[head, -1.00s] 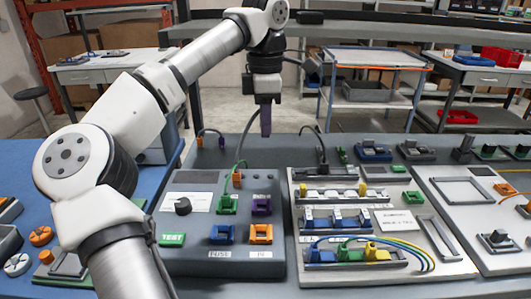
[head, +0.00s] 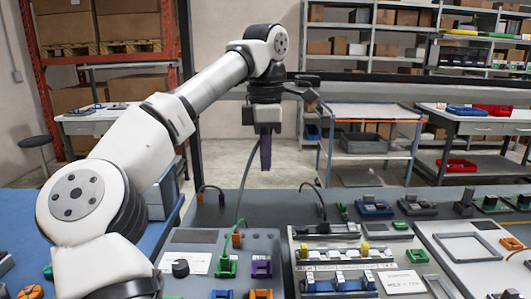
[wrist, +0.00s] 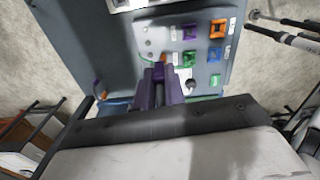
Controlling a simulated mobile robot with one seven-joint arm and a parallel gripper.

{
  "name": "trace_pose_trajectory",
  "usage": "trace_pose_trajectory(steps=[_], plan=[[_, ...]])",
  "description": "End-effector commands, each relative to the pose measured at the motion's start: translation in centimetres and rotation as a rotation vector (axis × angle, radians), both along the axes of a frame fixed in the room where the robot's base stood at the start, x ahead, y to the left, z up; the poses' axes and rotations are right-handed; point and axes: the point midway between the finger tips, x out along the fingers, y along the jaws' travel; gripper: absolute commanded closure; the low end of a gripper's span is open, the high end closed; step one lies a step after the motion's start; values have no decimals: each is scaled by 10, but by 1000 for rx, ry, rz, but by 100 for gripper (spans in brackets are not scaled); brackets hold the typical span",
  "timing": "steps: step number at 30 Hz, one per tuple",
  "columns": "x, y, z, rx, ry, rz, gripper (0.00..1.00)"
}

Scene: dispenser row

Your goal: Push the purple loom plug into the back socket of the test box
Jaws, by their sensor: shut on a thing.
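My gripper (head: 265,138) hangs pointing down, above and behind the grey test box (head: 205,237). In the wrist view its fingers (wrist: 159,88) are shut on the purple loom plug (wrist: 158,72); fingers and plug are similarly dark, so the edge between them is hard to see. The plug (head: 266,158) is in the air, apart from the box. The box's rear row has a green socket (head: 226,267) and a purple socket (head: 261,267); blue (head: 222,295) and orange (head: 261,294) ones are in front. An orange plug (head: 237,240) is on the box's back part.
A green lead rises from the box near my gripper. A dark lead with an orange end (head: 200,197) arches behind the box. A pale panel (head: 385,282) with a standing dark cable is close on the right. A wheeled cart (head: 372,112) stands beyond the bench.

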Motion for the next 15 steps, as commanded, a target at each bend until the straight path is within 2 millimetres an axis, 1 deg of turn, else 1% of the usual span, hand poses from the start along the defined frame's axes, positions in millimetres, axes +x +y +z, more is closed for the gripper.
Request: trace_pose_trajectory(steps=[2, 5, 8, 10, 15], plan=[[0, 0, -2, 1, 0, -1, 100], [-2, 2, -11, 7, 3, -4, 100], [-8, 5, -30, 15, 4, -12, 100], [-15, 7, -48, 19, 6, -20, 100], [-38, 10, -92, 20, 7, -47, 100]])
